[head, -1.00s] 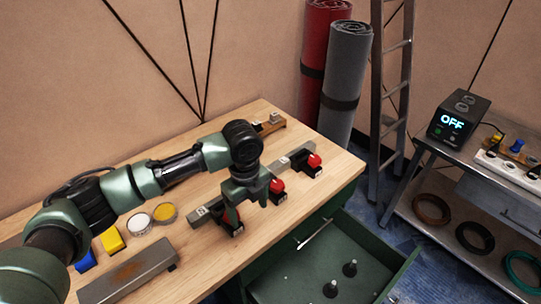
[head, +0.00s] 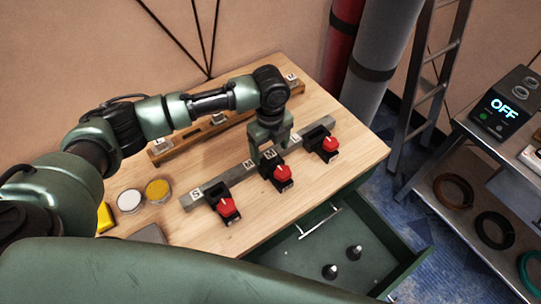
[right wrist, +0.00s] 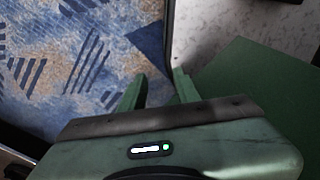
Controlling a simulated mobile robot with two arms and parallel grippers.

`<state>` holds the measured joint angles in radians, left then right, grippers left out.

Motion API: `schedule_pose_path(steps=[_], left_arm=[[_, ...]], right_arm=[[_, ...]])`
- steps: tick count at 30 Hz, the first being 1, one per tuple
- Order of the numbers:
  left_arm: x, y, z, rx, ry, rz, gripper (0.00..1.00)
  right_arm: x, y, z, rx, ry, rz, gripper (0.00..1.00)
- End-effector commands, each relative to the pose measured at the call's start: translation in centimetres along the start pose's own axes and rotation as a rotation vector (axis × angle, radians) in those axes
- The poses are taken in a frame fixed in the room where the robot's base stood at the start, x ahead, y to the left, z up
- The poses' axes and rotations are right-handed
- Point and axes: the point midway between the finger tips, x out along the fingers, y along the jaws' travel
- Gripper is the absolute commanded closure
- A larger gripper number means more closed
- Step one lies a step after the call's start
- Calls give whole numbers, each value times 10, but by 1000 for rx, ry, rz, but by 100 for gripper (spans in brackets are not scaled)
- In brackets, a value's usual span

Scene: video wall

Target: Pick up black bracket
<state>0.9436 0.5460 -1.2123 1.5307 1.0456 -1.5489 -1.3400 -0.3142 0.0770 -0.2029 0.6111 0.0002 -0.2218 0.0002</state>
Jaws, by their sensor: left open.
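Three black brackets with red knobs sit along a grey rail (head: 238,174) on the wooden bench: the left bracket (head: 214,193) by the S mark, the middle bracket (head: 270,163) by M, the right bracket (head: 317,131) by L. In the head view my left gripper (head: 271,151) points down, open, at the middle bracket and partly hides it. I cannot tell whether its fingers touch the bracket. In the right wrist view my right gripper (right wrist: 159,82) is open and empty, with patterned carpet beyond its fingers.
A wooden rail (head: 212,127) lies behind the grey one. White (head: 129,201) and yellow (head: 157,190) discs lie at the left. An open green drawer (head: 300,255) with two dark pegs juts out in front. A ladder (head: 432,75) and a metal cart (head: 470,178) stand right.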

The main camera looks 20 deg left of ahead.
Motion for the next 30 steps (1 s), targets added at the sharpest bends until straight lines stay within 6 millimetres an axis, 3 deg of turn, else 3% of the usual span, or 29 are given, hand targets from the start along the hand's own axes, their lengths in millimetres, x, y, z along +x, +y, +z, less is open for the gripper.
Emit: schedule_pose_path(steps=[2,6,14,15,23,30], left_arm=[[10,3,0,-1,1,5,24],[28,2,-1,0,1,3,24],[33,1,0,1,-1,1,24],[33,1,0,1,-1,1,26],[33,1,0,1,-1,1,99],[32,1,0,1,-1,0,100]], right_arm=[[-10,0,-6,0,7,0,68],[-11,3,-20,0,28,3,68],[-10,4,-25,2,36,5,68],[-10,5,-24,2,35,5,68],[-11,5,-17,2,24,6,68],[-11,7,-15,2,21,9,68]])
